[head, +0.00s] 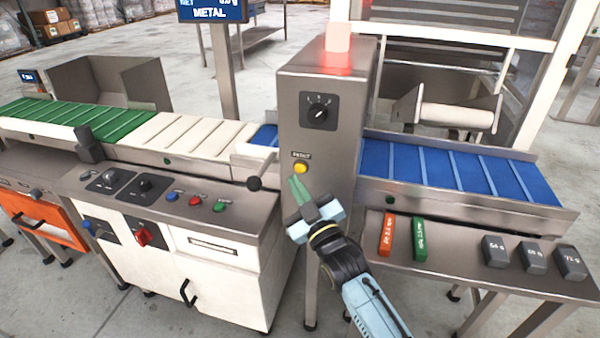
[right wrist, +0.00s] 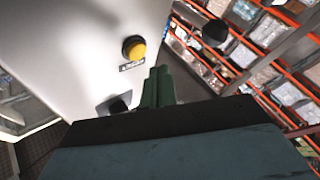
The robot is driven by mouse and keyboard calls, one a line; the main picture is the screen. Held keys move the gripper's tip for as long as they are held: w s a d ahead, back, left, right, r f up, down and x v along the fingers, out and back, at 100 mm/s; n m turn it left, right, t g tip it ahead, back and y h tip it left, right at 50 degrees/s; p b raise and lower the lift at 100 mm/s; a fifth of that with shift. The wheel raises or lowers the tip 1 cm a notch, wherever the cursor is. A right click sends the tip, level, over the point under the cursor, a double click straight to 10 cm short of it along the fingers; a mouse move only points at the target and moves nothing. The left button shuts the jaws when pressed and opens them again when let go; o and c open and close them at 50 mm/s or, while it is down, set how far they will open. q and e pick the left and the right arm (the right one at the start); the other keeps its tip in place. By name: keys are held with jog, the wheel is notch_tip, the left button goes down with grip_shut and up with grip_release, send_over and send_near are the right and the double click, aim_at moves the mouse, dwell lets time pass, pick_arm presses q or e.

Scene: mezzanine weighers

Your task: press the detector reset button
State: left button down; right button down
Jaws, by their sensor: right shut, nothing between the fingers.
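The yellow reset button (head: 301,168) sits on the front of the grey metal detector housing (head: 345,130), under a small label that appears to read "RESET". The button also shows in the right wrist view (right wrist: 133,48), above and to the left of the fingertips. My right gripper (head: 298,187) is shut and empty, its green fingers pointing up towards the button from just below it. In the right wrist view the fingers (right wrist: 158,84) appear apart from the button. A lamp (head: 338,37) on top of the housing glows red. My left gripper is not in view.
A black dial (head: 318,111) is above the button. A black ball-ended lever (head: 254,183) stands close left of my gripper, by the control cabinet (head: 190,235). The blue belt (head: 450,172) runs right. A side shelf (head: 480,262) holds red and green bars and grey weights.

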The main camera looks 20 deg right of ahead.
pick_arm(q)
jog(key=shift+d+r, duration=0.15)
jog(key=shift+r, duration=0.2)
pick_arm(e)
jog(key=shift+w+d, duration=0.4)
jog(key=shift+w, duration=0.2)
jog(key=shift+w+d+r, duration=0.1)
dwell(1.3)
jog(key=shift+w+d, duration=0.15)
jog(key=shift+w, duration=0.1)
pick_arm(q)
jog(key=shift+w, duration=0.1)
pick_arm(e)
jog(key=shift+w+d, duration=0.25)
jog(key=shift+w, duration=0.1)
dwell(0.6)
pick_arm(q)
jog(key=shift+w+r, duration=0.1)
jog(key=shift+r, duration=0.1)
pick_arm(e)
jog(key=shift+s, duration=0.1)
pick_arm(q)
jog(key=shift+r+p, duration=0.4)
jog(key=shift+p, duration=0.15)
pick_arm(e)
jog(key=shift+s+a, duration=0.5)
jog(key=shift+s, duration=0.1)
